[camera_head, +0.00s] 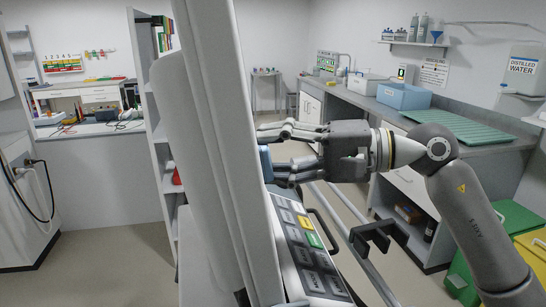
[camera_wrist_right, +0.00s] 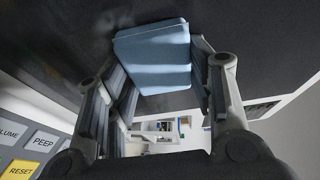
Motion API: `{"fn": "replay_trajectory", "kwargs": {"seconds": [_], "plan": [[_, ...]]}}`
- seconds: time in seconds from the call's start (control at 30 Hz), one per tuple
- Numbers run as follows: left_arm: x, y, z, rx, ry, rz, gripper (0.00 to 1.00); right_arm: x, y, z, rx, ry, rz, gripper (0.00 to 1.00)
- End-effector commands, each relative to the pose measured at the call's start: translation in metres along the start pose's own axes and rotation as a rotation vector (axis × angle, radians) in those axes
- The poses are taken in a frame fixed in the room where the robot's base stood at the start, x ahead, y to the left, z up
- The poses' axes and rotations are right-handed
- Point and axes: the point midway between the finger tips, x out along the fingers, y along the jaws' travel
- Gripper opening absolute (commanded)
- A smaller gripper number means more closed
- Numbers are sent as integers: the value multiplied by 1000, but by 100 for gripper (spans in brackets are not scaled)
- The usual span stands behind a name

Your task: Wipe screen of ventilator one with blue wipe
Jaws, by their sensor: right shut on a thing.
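The ventilator (camera_head: 205,130) stands close in front, its pale housing seen from the side. Its screen shows as a dark surface (camera_wrist_right: 60,40) in the right wrist view. A keypad (camera_head: 308,245) with white, yellow, green and dark keys slopes out below it. My right gripper (camera_head: 282,155) comes in from the right, shut on the blue wipe (camera_wrist_right: 155,55). The wipe is a light blue block between the fingers, right at the dark screen; contact cannot be made out for sure. In the head view the wipe (camera_head: 265,163) is partly hidden by the fingers. My left gripper is not in view.
A handle rail with a black bracket (camera_head: 372,236) juts from the ventilator below my right arm. A counter (camera_head: 465,125) with a green mat (camera_head: 462,126) and blue box (camera_head: 404,96) runs along the right. Green and yellow bins stand lower right. Floor is free at left.

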Motion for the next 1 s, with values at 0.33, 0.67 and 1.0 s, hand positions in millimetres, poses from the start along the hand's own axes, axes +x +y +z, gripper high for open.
{"fn": "replay_trajectory", "kwargs": {"seconds": [0.33, 0.67, 1.0], "plan": [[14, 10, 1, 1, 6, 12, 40, -6, 1, 17, -1, -1, 0, 30], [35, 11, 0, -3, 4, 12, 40, -13, 3, 43, -3, -2, 1, 30], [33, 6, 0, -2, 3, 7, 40, -16, -8, 49, -1, -4, 0, 30]]}}
